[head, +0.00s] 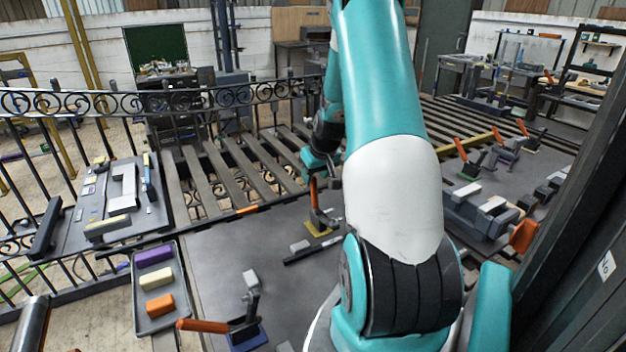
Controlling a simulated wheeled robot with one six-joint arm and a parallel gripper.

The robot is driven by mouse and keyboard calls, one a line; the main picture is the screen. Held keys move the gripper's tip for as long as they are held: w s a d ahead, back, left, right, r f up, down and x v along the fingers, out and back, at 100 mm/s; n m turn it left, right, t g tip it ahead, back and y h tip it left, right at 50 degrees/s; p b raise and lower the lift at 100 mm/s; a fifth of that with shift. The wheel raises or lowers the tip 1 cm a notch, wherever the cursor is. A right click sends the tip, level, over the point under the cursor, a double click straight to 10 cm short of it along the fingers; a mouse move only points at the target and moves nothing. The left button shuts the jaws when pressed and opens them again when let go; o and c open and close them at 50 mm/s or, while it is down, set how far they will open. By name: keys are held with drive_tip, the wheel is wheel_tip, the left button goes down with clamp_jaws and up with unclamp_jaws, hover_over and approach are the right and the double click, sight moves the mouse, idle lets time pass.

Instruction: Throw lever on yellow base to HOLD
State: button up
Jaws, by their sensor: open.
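The yellow base (321,229) lies flat on the grey table just left of my arm. Its lever (314,192) has an orange handle that stands about upright above dark metal parts. My gripper (319,177) is open at the top of this handle. My arm partly hides it, and I cannot tell whether the fingers touch the handle or are around it. No HOLD marking is readable.
A lever with an orange handle (203,326) on a blue base (248,338) is at the front. More levers with orange handles (461,149) stand at right. A tray (141,308) holds coloured blocks. A scrolled iron fence (112,104) runs behind at left.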

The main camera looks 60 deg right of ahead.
sight(314, 193)
drive_tip(key=shift+p+x, duration=0.3)
drive_tip(key=shift+x, duration=1.85)
drive_tip(key=shift+c, duration=0.4)
clamp_jaws()
